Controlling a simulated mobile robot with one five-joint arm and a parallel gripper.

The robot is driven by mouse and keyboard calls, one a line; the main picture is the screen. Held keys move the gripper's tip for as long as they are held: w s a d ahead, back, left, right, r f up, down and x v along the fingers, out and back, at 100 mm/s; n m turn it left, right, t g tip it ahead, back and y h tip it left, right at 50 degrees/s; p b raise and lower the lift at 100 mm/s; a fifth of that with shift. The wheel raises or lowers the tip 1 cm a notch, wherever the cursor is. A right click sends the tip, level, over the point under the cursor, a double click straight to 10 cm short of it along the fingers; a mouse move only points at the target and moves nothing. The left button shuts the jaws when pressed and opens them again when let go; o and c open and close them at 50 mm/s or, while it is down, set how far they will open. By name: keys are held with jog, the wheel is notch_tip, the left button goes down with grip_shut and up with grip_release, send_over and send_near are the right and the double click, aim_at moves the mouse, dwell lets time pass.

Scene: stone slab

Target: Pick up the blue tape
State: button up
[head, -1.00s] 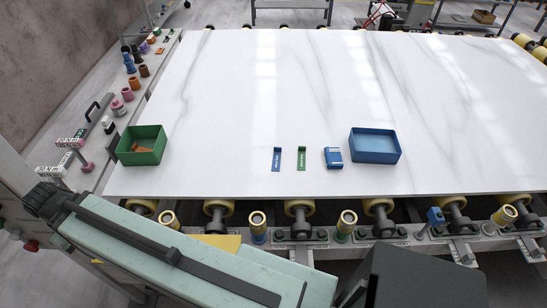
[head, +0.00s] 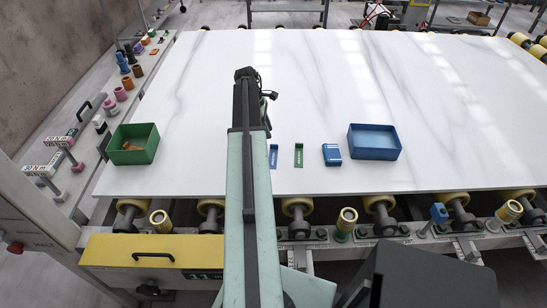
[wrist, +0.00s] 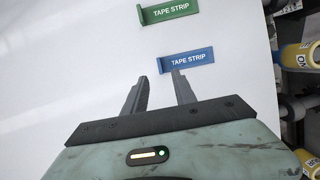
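The blue tape (head: 273,156) is a small flat strip with a raised end, lying on the white slab just right of my arm in the head view. In the wrist view the blue tape (wrist: 188,60) shows white "TAPE STRIP" lettering. My gripper (wrist: 160,77) is open and empty, its two fingers apart. The right fingertip points at the strip's left end in the picture; whether it touches cannot be told. In the head view my arm reaches over the slab, and the fingers cannot be made out there.
A green tape strip (head: 298,155) lies parallel beside the blue one. A small blue box (head: 332,154) and an open blue bin (head: 375,153) stand to the right. A green bin (head: 153,150) stands left. The slab (head: 400,90) behind is clear. Rollers line its front edge.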

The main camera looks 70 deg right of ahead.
aim_at(273, 156)
jog(key=b+x, duration=0.2)
jog(key=shift+a+f+b, duration=0.1)
jog(key=shift+f+b, duration=0.2)
jog(key=shift+f, duration=0.05)
jog(key=b+x, duration=0.5)
jog(key=shift+s+f, duration=0.15)
jog(key=shift+s, duration=0.1)
jog(key=shift+r, duration=0.2)
grip_shut()
